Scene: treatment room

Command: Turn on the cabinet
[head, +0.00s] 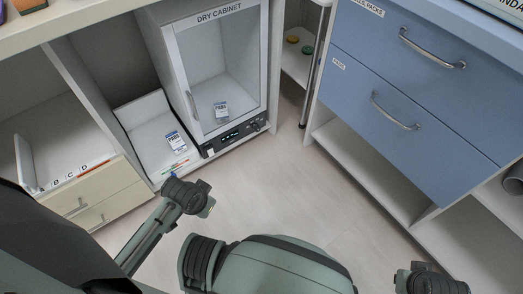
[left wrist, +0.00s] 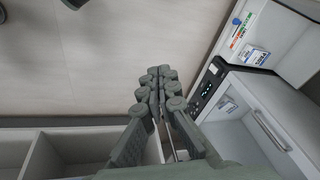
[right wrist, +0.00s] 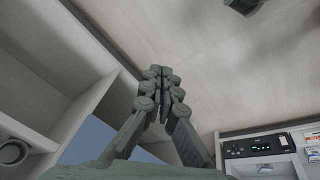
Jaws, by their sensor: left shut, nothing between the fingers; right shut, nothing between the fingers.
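The dry cabinet (head: 228,10) is a white unit with a glass door (head: 215,65), which looks shut. Its black control panel (head: 235,135) runs along the bottom front, with a small display showing light marks, a white element at its left end and knob-like parts at its right. The panel also shows in the left wrist view (left wrist: 207,86) and the right wrist view (right wrist: 258,147). My left gripper (left wrist: 158,75) is shut and empty, apart from the panel. My right gripper (right wrist: 158,75) is shut and empty over the floor, away from the panel. Neither gripper's fingertips are clear in the head view.
A white bin (head: 150,125) with a pack stands left of the cabinet. Another pack (head: 221,112) shows behind the glass. Drawers with A–D labels (head: 85,195) are at the left. Blue drawers (head: 400,85) with metal handles stand at the right. The floor (head: 290,190) in front is clear.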

